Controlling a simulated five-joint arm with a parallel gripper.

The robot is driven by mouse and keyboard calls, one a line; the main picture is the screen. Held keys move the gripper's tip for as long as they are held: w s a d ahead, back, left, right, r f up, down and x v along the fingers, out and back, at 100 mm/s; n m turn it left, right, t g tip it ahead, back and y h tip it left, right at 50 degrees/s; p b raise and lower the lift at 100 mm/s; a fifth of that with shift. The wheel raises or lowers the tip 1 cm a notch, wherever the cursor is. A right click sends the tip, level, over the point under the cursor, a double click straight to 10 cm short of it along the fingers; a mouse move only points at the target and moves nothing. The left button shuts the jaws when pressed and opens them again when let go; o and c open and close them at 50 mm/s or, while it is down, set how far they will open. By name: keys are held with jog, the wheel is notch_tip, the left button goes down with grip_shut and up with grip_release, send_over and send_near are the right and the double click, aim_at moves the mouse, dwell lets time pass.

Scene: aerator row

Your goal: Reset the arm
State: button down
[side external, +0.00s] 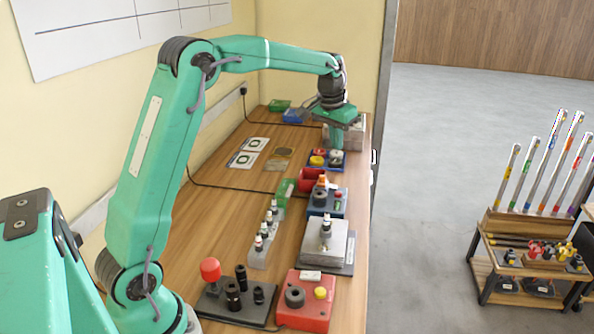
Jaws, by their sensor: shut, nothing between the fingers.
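My gripper (337,138) hangs at the end of my green arm, pointing down near the far end of the wooden bench. It is shut and I see nothing held in it.
The bench (218,205) has clear wood at left. Along its right side stand a red block (310,315), a grey plate (338,245), a blue block (333,203) and a red cylinder (312,180). A dark base (222,312) holds black posts. A rack (530,230) stands on the floor.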

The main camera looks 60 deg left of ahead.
jog(key=s+d+r+m+t, duration=0.15)
jog(key=s+d, duration=0.25)
jog(key=s, duration=0.4)
jog(key=s+d+r, duration=0.2)
jog(key=s+d, duration=0.2)
jog(key=s, duration=0.3)
jog(key=s+d+r+t, duration=0.15)
jog(key=s+d, duration=0.25)
jog(key=s, duration=0.4)
jog(key=s+d+f, duration=0.1)
jog(key=s+f, duration=0.2)
jog(key=s, duration=0.5)
jog(key=shift+d+f+m+h, duration=0.25)
jog(key=shift+d+m+h, duration=0.05)
jog(key=shift+d+m, duration=0.05)
jog(key=shift+s, duration=0.1)
